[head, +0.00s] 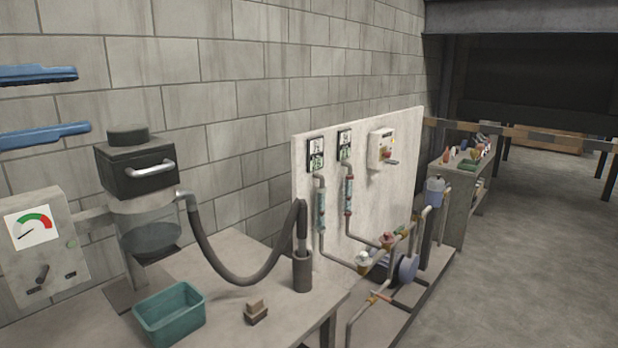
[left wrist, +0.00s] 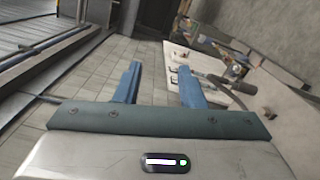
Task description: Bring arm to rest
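My left gripper (head: 83,100) comes in from the left edge of the head view, high in front of the block wall. Its two blue fingers are well apart with nothing between them. In the left wrist view the blue fingers (left wrist: 160,80) also stand apart and empty, with the floor and the pipe panel beyond them. The gripper is clear of the bench and touches nothing that I can see. The rest of the left arm is out of the picture. My right gripper shows in neither view.
Below stands a bench (head: 225,265) with a gauge box (head: 60,262), a black-topped machine (head: 122,172), a grey hose (head: 240,278) ending in a dark holder (head: 302,273), a teal bin (head: 170,315) and a small block (head: 256,312). A pipe panel (head: 360,215) stands behind. Floor at right (head: 530,250) is clear.

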